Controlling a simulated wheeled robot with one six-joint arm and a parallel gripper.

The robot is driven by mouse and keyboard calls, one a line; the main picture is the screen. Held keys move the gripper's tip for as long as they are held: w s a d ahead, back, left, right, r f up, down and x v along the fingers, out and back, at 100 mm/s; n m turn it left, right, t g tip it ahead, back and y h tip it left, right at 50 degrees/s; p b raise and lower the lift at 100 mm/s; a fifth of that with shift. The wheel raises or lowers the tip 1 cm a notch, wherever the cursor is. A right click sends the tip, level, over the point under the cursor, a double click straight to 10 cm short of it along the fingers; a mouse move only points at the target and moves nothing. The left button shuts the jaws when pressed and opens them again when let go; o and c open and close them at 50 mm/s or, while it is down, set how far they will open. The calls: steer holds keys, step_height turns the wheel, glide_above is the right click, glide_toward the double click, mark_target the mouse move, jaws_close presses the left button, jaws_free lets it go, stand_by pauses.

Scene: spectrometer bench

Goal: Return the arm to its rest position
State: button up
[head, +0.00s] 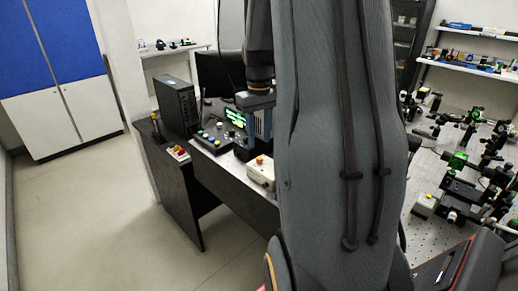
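My arm (340,130) fills the middle of the head view, its large grey link standing upright close to the camera with two dark cables along it. To its left, a forearm section comes down from the top edge to my gripper (256,100), a dark block over the desk.
A black desk (235,170) holds a computer tower (176,105), a button panel (211,139) and a pale box with an orange button (261,170). An optical bench (425,228) crowded with mounts lies right. Blue-and-white cabinets (65,75) stand left. The floor at left is clear.

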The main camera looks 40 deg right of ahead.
steer(key=shift+r, duration=0.7)
steer(key=s+a+f, duration=0.2)
steer(key=s+a, duration=0.1)
steer(key=a, duration=0.6)
steer(key=s+a+f+n+t+b, duration=0.1)
steer(key=s+a+f, duration=0.2)
steer(key=a, duration=0.6)
steer(key=s+a+f+n+b, duration=0.1)
steer(key=s+a+f, duration=0.2)
steer(key=a, duration=0.6)
steer(key=shift+s+a, duration=0.2)
steer(key=shift+s, duration=0.2)
